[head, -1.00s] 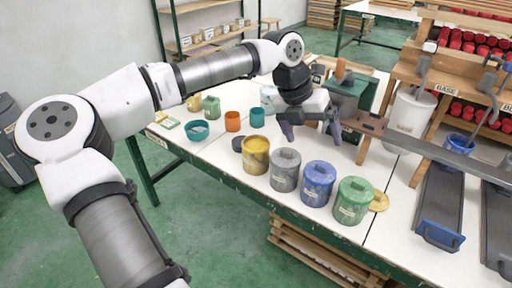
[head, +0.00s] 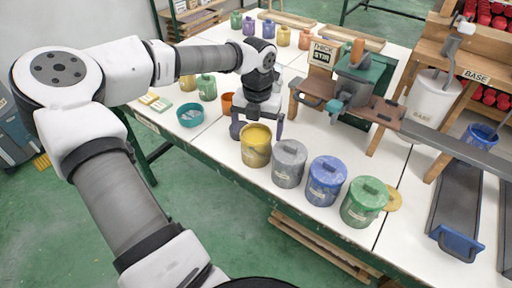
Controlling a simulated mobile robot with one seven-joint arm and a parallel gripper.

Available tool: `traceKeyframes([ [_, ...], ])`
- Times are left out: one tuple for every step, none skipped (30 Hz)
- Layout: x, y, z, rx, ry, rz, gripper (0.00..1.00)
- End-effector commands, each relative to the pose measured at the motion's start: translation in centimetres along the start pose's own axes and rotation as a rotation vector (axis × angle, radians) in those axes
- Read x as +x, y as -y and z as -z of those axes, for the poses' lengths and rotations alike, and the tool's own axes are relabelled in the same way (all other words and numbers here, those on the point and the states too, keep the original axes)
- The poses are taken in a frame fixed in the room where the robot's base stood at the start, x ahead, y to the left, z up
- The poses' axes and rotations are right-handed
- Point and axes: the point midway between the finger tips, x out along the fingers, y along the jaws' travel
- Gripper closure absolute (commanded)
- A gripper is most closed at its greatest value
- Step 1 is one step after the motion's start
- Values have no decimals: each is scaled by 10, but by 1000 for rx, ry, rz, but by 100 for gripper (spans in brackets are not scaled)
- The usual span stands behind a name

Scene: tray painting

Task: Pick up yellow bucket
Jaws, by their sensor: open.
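The yellow bucket (head: 255,147) stands upright on the white table near its front edge, open at the top with yellow paint showing inside. It is the leftmost of a row of buckets. My gripper (head: 259,130) points down just behind the yellow bucket, with its fingers spread. One finger shows to the left of the bucket's rim and the other to the right. The bucket hides part of the space between the fingers, so I cannot tell whether they touch it.
Lidded grey (head: 289,163), blue (head: 326,181) and green (head: 364,203) buckets stand close by to the right. A teal bowl (head: 190,114) and an orange cup (head: 227,103) are to the left. A wooden stand with a machine (head: 362,85) is behind.

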Motion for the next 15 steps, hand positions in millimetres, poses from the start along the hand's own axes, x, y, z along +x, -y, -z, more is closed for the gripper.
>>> traceKeyframes([
  [3,0,0,1,-1,1,2],
  [4,0,0,0,-1,1,2],
  [6,0,0,0,-1,1,2],
  [8,0,1,0,-2,2,2],
  [11,0,1,-1,-2,2,2],
  [16,-1,1,0,-2,2,2],
  [20,-1,2,1,-3,2,2],
  [25,-2,2,0,-4,3,2],
  [31,-2,2,2,-3,3,2],
  [36,-2,3,2,-3,2,2],
  [41,-2,2,2,-2,3,2],
  [46,-2,2,2,-1,3,2],
  [50,-2,2,1,-1,2,2],
  [52,-3,2,1,-1,2,2],
  [55,-3,2,0,-1,1,2],
])
